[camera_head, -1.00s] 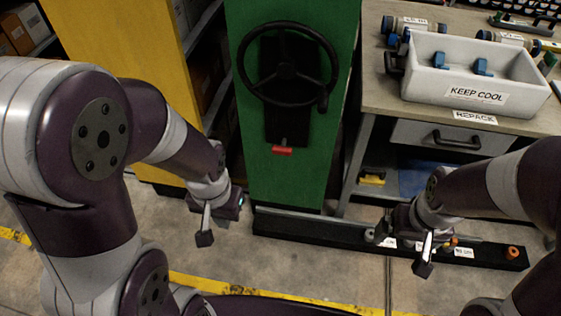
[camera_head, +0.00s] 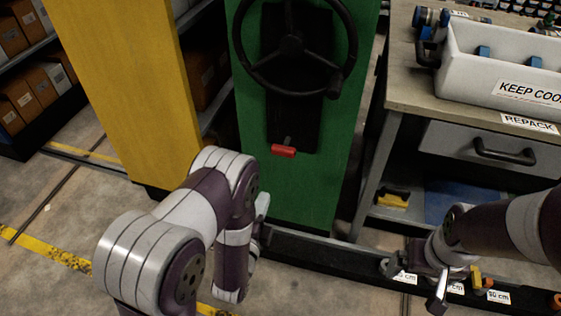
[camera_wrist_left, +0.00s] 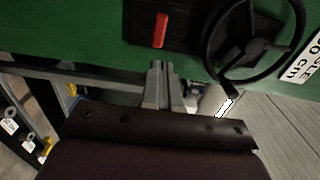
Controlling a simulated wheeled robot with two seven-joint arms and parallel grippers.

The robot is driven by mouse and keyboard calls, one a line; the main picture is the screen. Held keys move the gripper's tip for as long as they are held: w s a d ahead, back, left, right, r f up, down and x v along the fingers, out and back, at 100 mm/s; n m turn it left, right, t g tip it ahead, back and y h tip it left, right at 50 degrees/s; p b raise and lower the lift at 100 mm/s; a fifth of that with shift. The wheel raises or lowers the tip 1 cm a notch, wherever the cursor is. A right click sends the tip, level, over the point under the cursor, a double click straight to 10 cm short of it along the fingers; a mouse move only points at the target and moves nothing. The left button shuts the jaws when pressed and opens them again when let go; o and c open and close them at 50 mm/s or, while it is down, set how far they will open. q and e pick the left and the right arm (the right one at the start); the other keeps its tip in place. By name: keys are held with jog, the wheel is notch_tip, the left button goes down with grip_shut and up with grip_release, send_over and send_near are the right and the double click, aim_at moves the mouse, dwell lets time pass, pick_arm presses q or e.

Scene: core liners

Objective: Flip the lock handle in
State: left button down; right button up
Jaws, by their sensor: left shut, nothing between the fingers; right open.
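The red lock handle (camera_head: 283,151) sticks out at the bottom of a black plate on the green panel (camera_head: 310,190), below a black handwheel (camera_head: 291,45). In the left wrist view the red handle (camera_wrist_left: 160,30) stands just beyond my left gripper (camera_wrist_left: 160,66), whose fingers are shut and empty, with a gap to the handle. The handwheel (camera_wrist_left: 252,40) is at the right there. In the head view my left gripper (camera_head: 262,205) is low in front of the panel, mostly hidden by my arm. My right gripper (camera_head: 440,285) is open and apart from the panel, at the lower right.
A yellow panel (camera_head: 130,80) stands left of the green one. On the right, a workbench (camera_head: 405,90) carries a white KEEP COOL bin (camera_head: 505,70). A dark low rack (camera_head: 340,258) with labels runs along the floor. The floor at the left is clear.

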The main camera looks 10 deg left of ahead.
aim_at(282, 154)
pick_arm(q)
jog(key=shift+w, duration=0.15)
jog(key=w, duration=0.4)
jog(key=w+b, duration=0.1)
jog(key=w, duration=0.4)
jog(key=w+b, duration=0.1)
jog(key=w, duration=0.4)
jog(key=shift+d, duration=0.25)
jog(key=shift+s, duration=0.1)
jog(key=w+b, duration=0.2)
jog(key=w, duration=0.2)
jog(key=shift+f, duration=0.15)
jog(key=shift+w, duration=0.25)
jog(key=shift+r, duration=0.3)
